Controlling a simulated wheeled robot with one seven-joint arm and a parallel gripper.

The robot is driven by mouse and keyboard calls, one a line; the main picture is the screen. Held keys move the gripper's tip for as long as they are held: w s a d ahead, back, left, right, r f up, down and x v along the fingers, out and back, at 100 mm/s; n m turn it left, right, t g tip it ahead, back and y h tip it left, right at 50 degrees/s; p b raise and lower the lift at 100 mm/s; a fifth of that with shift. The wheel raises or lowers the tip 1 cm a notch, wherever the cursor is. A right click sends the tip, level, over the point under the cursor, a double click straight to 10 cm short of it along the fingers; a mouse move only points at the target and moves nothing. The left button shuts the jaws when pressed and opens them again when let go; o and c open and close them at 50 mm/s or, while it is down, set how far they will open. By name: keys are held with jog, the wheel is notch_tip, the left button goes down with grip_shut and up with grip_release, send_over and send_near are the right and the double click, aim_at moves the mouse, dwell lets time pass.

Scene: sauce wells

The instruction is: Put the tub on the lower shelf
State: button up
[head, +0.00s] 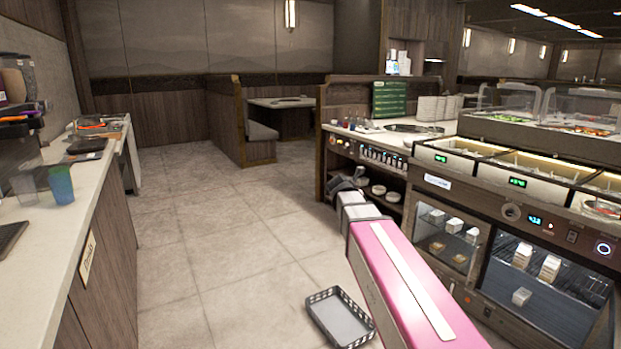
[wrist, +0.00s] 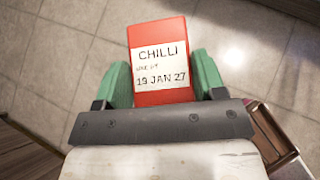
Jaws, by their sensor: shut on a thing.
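In the wrist view, a red tub (wrist: 158,34) with a white label reading "CHILLI" and "19 JAN 27" sits between the two green fingers of my gripper (wrist: 162,76). The fingers are shut on its sides, and floor tiles show beyond it. In the head view, my pink arm reaches toward the dark open shelving (head: 380,190) under the counter; the arm hides the gripper's fingers and the tub there. White bowls stand on that shelving. A glass-fronted cabinet (head: 545,285) to the right also has shelves, with small white containers on them.
The serving counter (head: 441,143) with lit wells stands on the right. A black-rimmed tray (head: 340,318) shows at the bottom centre. A side counter (head: 60,215) with cups runs along the left.

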jog(key=s+d+r+n+t+y, duration=0.1)
jog(key=s+d+r+n+y, duration=0.1)
jog(key=s+r, duration=0.9)
notch_tip(320, 180, up, 4)
jog(key=shift+s+d+f+n+y, duration=0.15)
jog(key=shift+d+n+y, duration=0.15)
jog(key=shift+n, duration=0.2)
jog(key=shift+a, duration=0.1)
